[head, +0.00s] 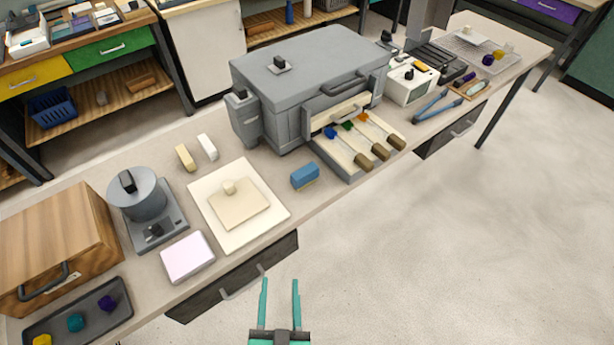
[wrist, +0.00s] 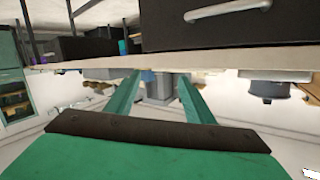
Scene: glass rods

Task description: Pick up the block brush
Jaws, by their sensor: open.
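The block brush (head: 305,174) looks like a small blue block with a tan lower edge. It lies on the workbench near its front edge, between the cream board and the grey kiln. My gripper (head: 280,283) is open and empty, with two green fingers apart. It is in front of the bench, over the floor, below the brush in the head view and well apart from it. In the wrist view my open fingers (wrist: 159,78) point toward the bench edge. The brush is too small there to make out surely.
The grey kiln (head: 310,75) stands behind the brush, with a tray (head: 353,176) of wood-handled tools to its right. The cream board (head: 204,199) with a tan slab is left. A dark drawer (head: 236,277) with a handle is under the bench edge.

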